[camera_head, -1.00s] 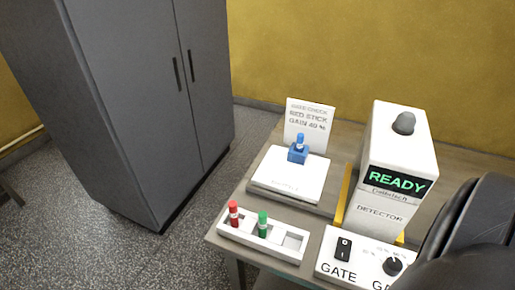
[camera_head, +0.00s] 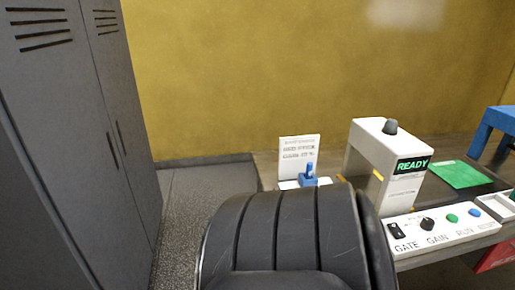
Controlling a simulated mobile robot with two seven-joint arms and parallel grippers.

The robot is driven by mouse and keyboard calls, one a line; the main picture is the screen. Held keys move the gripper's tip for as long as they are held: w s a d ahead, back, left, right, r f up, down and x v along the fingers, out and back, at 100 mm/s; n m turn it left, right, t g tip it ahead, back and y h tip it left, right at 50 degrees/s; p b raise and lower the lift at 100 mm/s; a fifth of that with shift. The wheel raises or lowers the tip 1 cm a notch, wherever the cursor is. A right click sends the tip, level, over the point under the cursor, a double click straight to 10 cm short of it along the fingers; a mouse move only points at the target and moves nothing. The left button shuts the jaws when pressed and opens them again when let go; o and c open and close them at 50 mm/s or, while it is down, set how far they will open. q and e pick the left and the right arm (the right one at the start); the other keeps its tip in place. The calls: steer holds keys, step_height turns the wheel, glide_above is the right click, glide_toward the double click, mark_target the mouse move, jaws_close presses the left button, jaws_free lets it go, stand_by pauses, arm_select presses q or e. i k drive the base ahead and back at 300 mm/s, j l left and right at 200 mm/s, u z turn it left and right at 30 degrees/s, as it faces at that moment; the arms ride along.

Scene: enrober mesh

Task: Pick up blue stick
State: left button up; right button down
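The blue stick (camera_head: 309,169) stands upright in a small blue holder (camera_head: 309,181) on a white plate (camera_head: 289,185), in front of a white sign card (camera_head: 299,158). My dark arm fills the lower middle of the view and hides most of the plate and the rack of red and green sticks. Neither gripper's fingertips show.
A white detector (camera_head: 388,160) with a green READY display stands right of the stick. A control panel (camera_head: 437,229) with switch, knob and buttons lies in front of it. A green sheet (camera_head: 457,174) and blue frame (camera_head: 492,127) are farther right. A grey cabinet (camera_head: 62,140) stands left.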

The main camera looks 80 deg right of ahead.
mark_target(310, 165)
steer(key=i+z, duration=0.15)
steer(key=z, duration=0.3)
steer(key=i+z, duration=0.2)
steer(key=z, duration=0.2)
steer(key=i+z, duration=0.15)
steer(key=z, duration=0.3)
steer(key=i+j+z, duration=0.15)
steer(key=z, duration=0.3)
steer(key=i+z, duration=0.1)
steer(key=z, duration=0.35)
steer(key=i+j+z, duration=0.1)
steer(key=z, duration=0.3)
steer(key=i+j+z, duration=0.1)
steer(key=z, duration=0.35)
steer(key=j+z, duration=0.15)
steer(key=z, duration=0.25)
steer(key=i, duration=0.05)
